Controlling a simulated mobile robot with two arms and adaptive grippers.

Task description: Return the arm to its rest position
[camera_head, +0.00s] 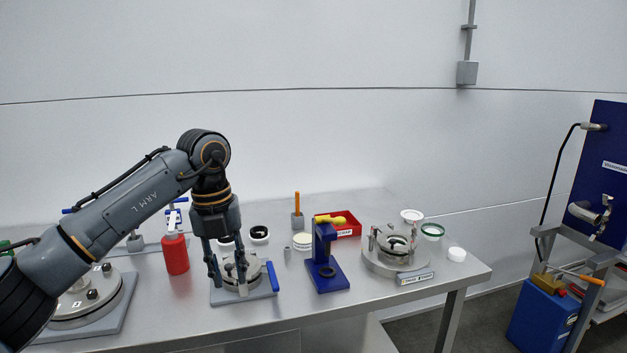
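My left arm, marked "ARM L", comes in from the left and bends down at the elbow. Its gripper (229,283) points straight down over a small round metal fixture (251,276) on a grey plate with a blue handle (272,275). The two fingers stand apart, in front of and over the fixture's near left part. I see nothing clearly clamped between them; whether the fingertips touch the fixture I cannot tell. My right gripper is not in view.
The steel table (330,328) carries a red bottle (176,254), a blue stand (326,264), a red tray (346,229) and a larger metal flange (393,262). A larger round flange (92,310) is partly behind my arm. Room above the table is free.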

